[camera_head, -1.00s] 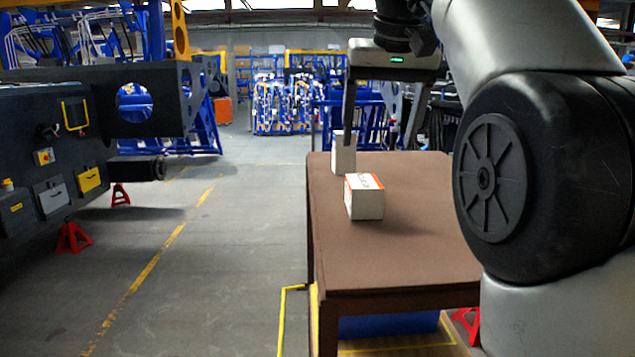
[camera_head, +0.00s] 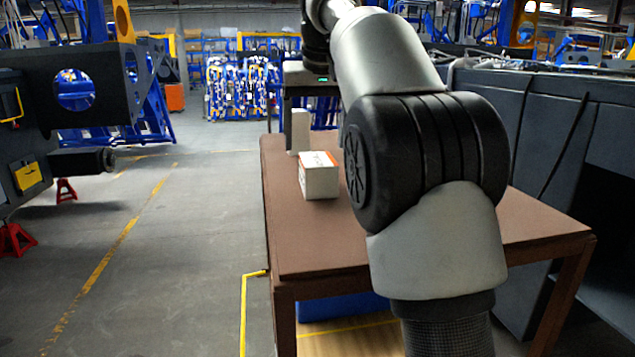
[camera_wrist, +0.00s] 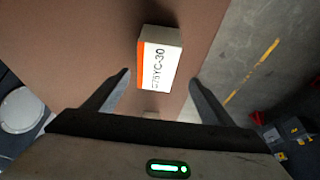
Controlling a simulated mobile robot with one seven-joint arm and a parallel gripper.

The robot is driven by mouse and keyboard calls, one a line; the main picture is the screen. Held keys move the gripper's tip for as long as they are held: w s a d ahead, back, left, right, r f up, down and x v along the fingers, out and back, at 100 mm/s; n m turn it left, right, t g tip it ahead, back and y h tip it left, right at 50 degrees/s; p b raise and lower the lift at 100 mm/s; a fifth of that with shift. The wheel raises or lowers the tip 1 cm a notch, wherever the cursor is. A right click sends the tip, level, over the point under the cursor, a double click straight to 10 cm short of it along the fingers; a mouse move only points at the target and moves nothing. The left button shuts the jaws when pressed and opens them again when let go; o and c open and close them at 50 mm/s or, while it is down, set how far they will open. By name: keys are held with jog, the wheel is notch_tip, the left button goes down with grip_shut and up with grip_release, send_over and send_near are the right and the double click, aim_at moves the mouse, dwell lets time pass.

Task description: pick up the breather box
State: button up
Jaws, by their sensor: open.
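Two boxes stand on the brown table; I cannot tell by name which is the breather box. One is a white carton (camera_head: 319,177) with an orange stripe; in the wrist view this carton (camera_wrist: 160,60) shows "YC-30" lettering. The other is a taller plain white box (camera_head: 300,131) just behind it, upright. My gripper (camera_wrist: 160,78) is open and empty, pointing down. In the wrist view the carton lies beyond and between the fingertips. A white piece (camera_wrist: 188,112) nearer the palm is mostly hidden by my gripper.
The brown table (camera_head: 310,245) has bare room in front of the carton. A dark chassis (camera_head: 30,130) with red stands is at left, across a clear floor aisle. Dark grey panels (camera_head: 560,140) stand at right. Blue racks are at the back.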

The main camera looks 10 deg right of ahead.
aim_at(318, 159)
jog(key=shift+x, duration=0.8)
jog(key=x, duration=0.2)
jog(key=b+x, duration=0.1)
jog(key=x, duration=0.1)
jog(key=shift+s+d+f, duration=0.15)
jog(key=shift+s+d, duration=0.05)
jog(key=shift+d, duration=0.2)
jog(key=shift+w+f, duration=0.25)
jog(key=shift+f, duration=0.3)
jog(key=shift+f, duration=0.25)
jog(key=c, duration=1.3)
jog(key=shift+r, duration=0.15)
